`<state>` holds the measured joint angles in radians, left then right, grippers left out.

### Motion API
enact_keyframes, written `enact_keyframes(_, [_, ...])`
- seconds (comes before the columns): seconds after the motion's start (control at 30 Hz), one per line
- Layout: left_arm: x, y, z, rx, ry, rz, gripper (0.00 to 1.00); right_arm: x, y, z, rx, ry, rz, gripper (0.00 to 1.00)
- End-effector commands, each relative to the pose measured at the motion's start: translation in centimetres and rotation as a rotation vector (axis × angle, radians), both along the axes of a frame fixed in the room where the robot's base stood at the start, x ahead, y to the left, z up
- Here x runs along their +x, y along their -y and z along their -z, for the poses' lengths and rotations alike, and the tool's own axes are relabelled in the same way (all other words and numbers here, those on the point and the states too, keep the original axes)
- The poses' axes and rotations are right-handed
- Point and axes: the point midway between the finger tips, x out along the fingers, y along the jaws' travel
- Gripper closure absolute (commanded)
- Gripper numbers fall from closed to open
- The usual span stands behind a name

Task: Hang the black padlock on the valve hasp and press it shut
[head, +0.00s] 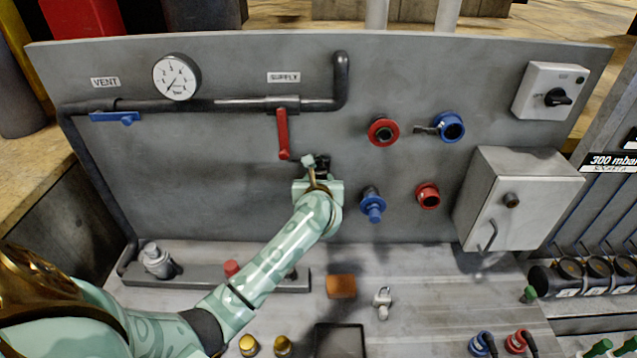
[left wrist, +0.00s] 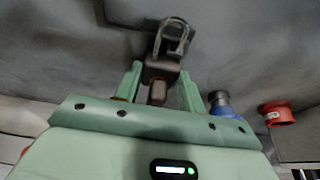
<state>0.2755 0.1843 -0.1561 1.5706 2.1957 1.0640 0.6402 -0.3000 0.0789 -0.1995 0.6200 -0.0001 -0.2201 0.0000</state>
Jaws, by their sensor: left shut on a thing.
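The black padlock (left wrist: 160,70) is between the two green fingers of my left gripper (left wrist: 157,92) in the left wrist view, its metal shackle pointing up, away from the gripper. In the head view my left gripper (head: 317,181) is at the grey panel, just below and right of the red supply valve handle (head: 283,134), which hangs down. A dark part of the padlock (head: 323,164) shows above the fingers. The hasp is hard to make out near the gripper. I cannot tell whether the shackle passes through it or whether the padlock is shut. My right gripper is not in view.
Red and blue sockets (head: 383,131) and a grey box (head: 515,203) are to the right on the panel (head: 230,190). A gauge (head: 177,77) and blue vent handle (head: 115,117) are to the left. An orange block (head: 341,286) and small items lie on the bench below.

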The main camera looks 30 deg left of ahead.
Motion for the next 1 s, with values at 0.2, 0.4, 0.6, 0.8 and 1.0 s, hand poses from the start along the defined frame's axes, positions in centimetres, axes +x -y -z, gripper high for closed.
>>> enact_keyframes(0.2, [0.4,-0.2,-0.1,0.001,0.002,0.0,0.78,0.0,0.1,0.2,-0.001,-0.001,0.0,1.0])
enact_keyframes(0.4, [0.7,-0.5,0.0,0.001,0.0,0.0,0.78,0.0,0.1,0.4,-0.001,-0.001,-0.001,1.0])
enact_keyframes(0.6, [1.1,-0.7,0.0,0.001,0.001,0.0,0.78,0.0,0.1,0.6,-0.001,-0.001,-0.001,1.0])
enact_keyframes(0.8, [1.3,-0.8,-0.1,0.001,0.002,0.0,0.78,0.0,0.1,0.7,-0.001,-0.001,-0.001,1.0])
enact_keyframes(1.0, [1.3,-0.8,0.0,0.001,0.001,0.0,0.78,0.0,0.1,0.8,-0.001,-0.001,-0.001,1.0])
